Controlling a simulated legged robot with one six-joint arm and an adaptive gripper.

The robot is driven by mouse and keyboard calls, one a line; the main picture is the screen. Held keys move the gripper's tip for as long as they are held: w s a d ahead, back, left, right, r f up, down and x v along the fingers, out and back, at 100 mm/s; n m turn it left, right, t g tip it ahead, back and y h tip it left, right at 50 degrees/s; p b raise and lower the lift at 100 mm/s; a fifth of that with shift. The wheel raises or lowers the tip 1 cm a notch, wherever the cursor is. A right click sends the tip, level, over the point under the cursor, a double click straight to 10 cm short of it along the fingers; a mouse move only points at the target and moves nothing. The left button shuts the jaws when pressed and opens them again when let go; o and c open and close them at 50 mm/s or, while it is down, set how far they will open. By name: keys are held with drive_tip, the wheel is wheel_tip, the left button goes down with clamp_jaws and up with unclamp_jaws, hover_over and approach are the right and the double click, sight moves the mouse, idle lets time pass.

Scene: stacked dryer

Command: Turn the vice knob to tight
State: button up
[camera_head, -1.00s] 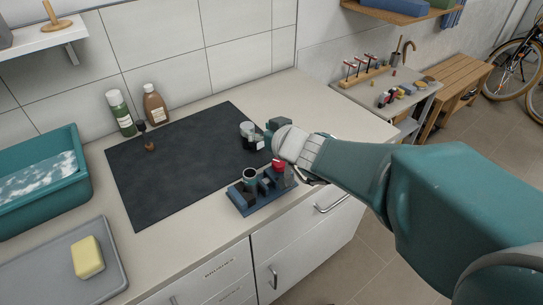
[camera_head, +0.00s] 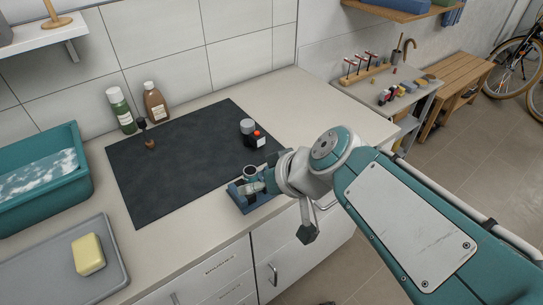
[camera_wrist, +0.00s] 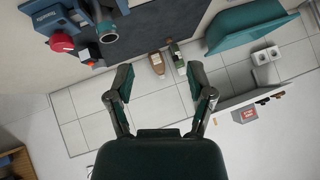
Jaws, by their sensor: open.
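The blue vice (camera_head: 243,200) stands at the front edge of the dark mat, with a grey cylinder upright on it. My gripper and wrist cover its right part in the head view, and its red knob is hidden there. In the wrist view the vice (camera_wrist: 48,17) is at the upper left, with the red knob (camera_wrist: 62,42) and the open-ended cylinder (camera_wrist: 107,33) beside it. My gripper (camera_wrist: 160,80) is open and empty, its fingers spread apart. The knob lies left of both fingers in that view, not between them. In the head view my gripper (camera_head: 271,180) is at the vice's right side.
A grey-topped jar (camera_head: 247,126) and a dark item with a red top (camera_head: 258,138) stand on the mat (camera_head: 185,160). Two bottles (camera_head: 155,101) stand at the wall. A teal basin (camera_head: 40,190) and a tray with a yellow sponge (camera_head: 88,254) are left.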

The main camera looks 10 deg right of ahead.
drive_tip(key=s+d+f+m+g+h, duration=0.3)
drive_tip(key=d+f+m+g, duration=0.15)
drive_tip(key=d+m, duration=0.3)
drive_tip(key=w+d+f+m+t+y, duration=0.1)
drive_tip(key=w+d+f+m+y, duration=0.2)
drive_tip(key=w+m+y, duration=0.1)
drive_tip(key=w+d+f+m+t+y, duration=0.1)
drive_tip(key=w+d+f+m+y, duration=0.2)
drive_tip(key=w+m+y, duration=0.2)
drive_tip(key=w+d+f+m+t+y, duration=0.1)
drive_tip(key=w+d+f+m+y, duration=0.2)
drive_tip(key=w+m, duration=0.5)
drive_tip(key=shift+w+d+f+m+y, duration=0.15)
drive_tip(key=shift+w+d+y, duration=0.15)
drive_tip(key=shift+y, duration=0.25)
drive_tip(key=shift+w+d+r+m+y, duration=0.1)
drive_tip(key=shift+w+d+y, duration=0.2)
drive_tip(key=shift+y, duration=0.25)
drive_tip(key=x, duration=1.1)
drive_tip(key=shift+w, duration=0.1)
drive_tip(key=c, duration=0.9)
